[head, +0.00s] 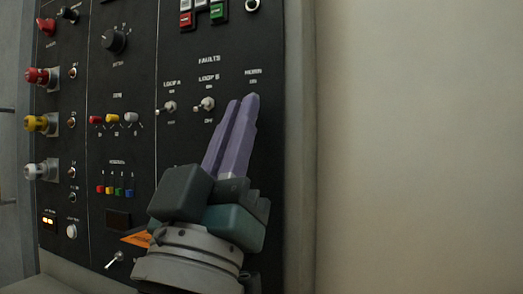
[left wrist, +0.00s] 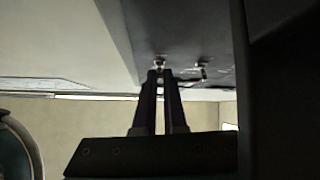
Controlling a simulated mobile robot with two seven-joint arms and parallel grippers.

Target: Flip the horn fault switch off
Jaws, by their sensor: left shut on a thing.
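The horn fault switch is hidden in the head view behind my left gripper (head: 242,101), just below the HORN and ON labels (head: 253,76). In the left wrist view a small metal switch, the horn fault switch (left wrist: 160,62), shows right at the fingertips. My left gripper (left wrist: 160,73) is shut on it, with its two long purple fingers close together and pointing up at the panel. Whether the lever is up or down cannot be told. My right gripper is not in view.
The Loop B switch (head: 207,104) and the Loop A switch (head: 169,107) stand just left of the fingers on the black panel (head: 145,75). Coloured knobs and buttons fill its left side. A bare beige wall (head: 420,150) lies right of the panel.

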